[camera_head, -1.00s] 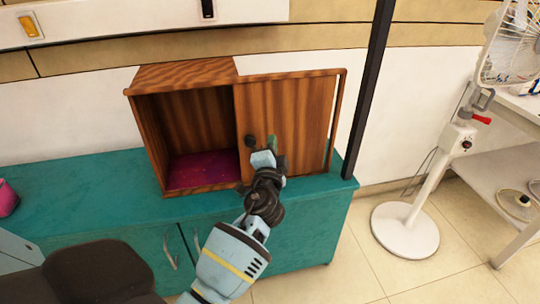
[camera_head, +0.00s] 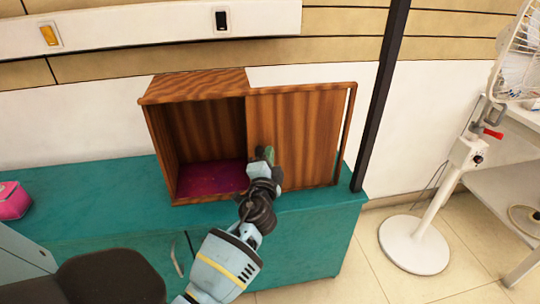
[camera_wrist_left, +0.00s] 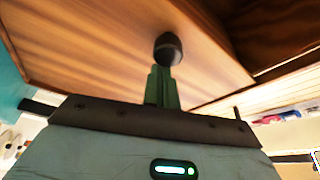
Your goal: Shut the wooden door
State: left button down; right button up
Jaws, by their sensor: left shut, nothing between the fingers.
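The wooden door (camera_head: 300,130) is a panel at the right half of a wooden cabinet frame, beside the cabinet's open left half. Its dark round knob (camera_wrist_left: 168,48) shows in the left wrist view; in the head view my gripper hides it. My left gripper (camera_head: 265,155) is shut and empty in front of the door's left part. In the left wrist view its green fingertips (camera_wrist_left: 162,85) are at the knob; I cannot tell whether they touch it. My right gripper is not in view.
The cabinet (camera_head: 195,88) stands on a teal counter (camera_head: 110,185). A pink box (camera_head: 12,202) lies at the left, and a dark rounded object (camera_head: 112,277) is at the lower left. A black post (camera_head: 378,100) rises right of the cabinet. A white fan stand (camera_head: 437,205) is farther right.

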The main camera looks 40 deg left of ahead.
pick_arm(q)
jog(key=s+a+p, duration=0.2)
jog(key=s+a, duration=1.5)
jog(key=s, duration=0.3)
jog(key=shift+p, duration=0.3)
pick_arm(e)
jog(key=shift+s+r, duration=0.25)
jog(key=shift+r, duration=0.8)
pick_arm(q)
jog(key=shift+s+a, duration=0.1)
jog(key=shift+a, duration=0.05)
